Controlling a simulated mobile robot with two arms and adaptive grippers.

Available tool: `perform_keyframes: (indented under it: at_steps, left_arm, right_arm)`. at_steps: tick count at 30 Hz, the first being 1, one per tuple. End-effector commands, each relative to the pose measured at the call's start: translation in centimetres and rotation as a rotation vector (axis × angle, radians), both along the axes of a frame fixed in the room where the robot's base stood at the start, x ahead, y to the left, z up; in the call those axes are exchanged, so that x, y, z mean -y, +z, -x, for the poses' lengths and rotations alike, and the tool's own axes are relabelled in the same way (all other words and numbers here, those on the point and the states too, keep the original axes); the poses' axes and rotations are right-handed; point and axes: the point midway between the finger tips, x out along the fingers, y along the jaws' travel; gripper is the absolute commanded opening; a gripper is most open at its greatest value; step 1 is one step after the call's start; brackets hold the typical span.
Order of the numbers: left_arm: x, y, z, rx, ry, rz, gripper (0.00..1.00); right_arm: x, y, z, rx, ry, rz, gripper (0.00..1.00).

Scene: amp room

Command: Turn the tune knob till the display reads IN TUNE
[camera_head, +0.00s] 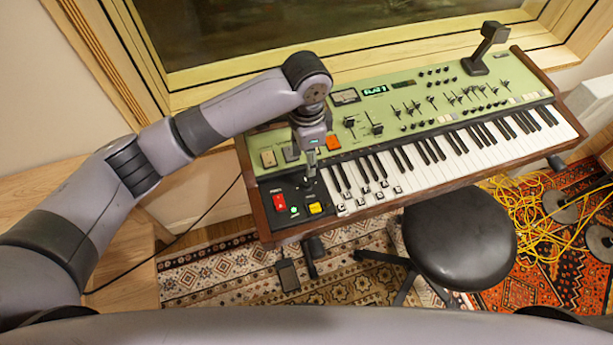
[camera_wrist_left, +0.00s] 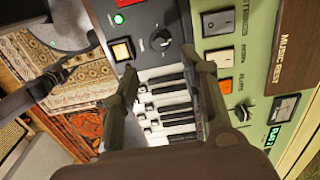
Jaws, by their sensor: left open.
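The green synthesizer's display (camera_head: 375,90) is lit in green. In the left wrist view the display (camera_wrist_left: 274,137) appears to read FLAT with an unclear mark after it. A round black knob (camera_wrist_left: 161,40) with a pale pointer mark sits on the black left-end panel. Its label is not readable, so I cannot confirm it is the tune knob. My left gripper (camera_head: 310,174) points down over that panel. In the left wrist view its open fingers (camera_wrist_left: 159,62) stand apart, either side of the knob in the picture. Contact is not visible. My right gripper is out of view.
A red switch (camera_head: 279,202) and a yellow button (camera_head: 315,208) are close to the gripper. White keys (camera_head: 410,168) run right of it. A black lamp-like post (camera_head: 486,48) stands on the synthesizer's back. A black stool (camera_head: 459,228) stands in front.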

Motion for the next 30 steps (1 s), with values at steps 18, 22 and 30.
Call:
perform_keyframes:
  at_steps: [18,22,30]
  left_arm:
    - [0.0,-9.7,0.0,0.001,0.000,0.000,0.40]
    - [0.0,-9.9,0.0,0.001,-0.001,0.000,0.40]
    - [0.0,-9.9,0.0,0.001,0.000,0.001,0.34]
  right_arm:
    - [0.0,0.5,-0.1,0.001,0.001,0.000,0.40]
    - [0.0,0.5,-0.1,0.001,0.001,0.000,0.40]
    - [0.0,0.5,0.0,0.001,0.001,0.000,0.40]
